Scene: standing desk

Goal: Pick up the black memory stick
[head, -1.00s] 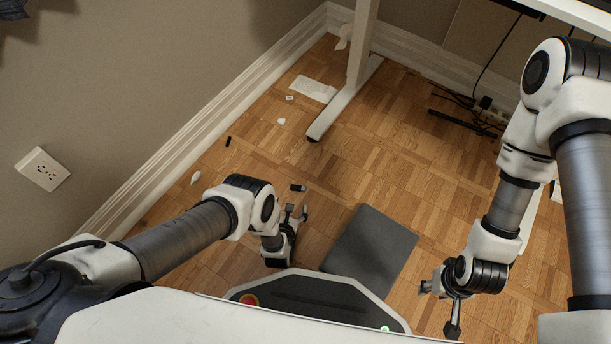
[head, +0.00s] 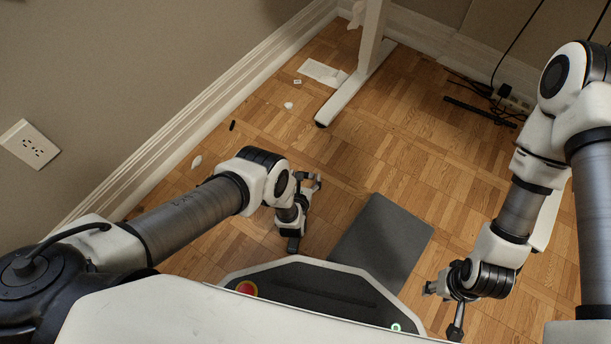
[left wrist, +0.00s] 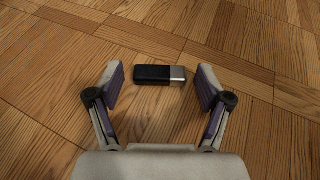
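The black memory stick (left wrist: 152,74) with a silver end lies flat on the wood floor in the left wrist view. It lies crosswise just ahead of and between the spread fingertips of my left gripper (left wrist: 160,80), with bare floor showing between stick and fingers. My left gripper is open and empty; it also shows low over the floor in the head view (head: 308,181). In the head view I cannot make out the stick, which seems hidden by this gripper. My right gripper (head: 443,310) is at the lower right, fingers apart and empty.
A dark grey flat panel (head: 380,243) lies right of my left gripper. A white desk leg foot (head: 350,90) stands beyond. Paper (head: 322,73), white scraps (head: 196,161), a small dark piece (head: 232,126) and a power strip with cables (head: 512,101) lie about.

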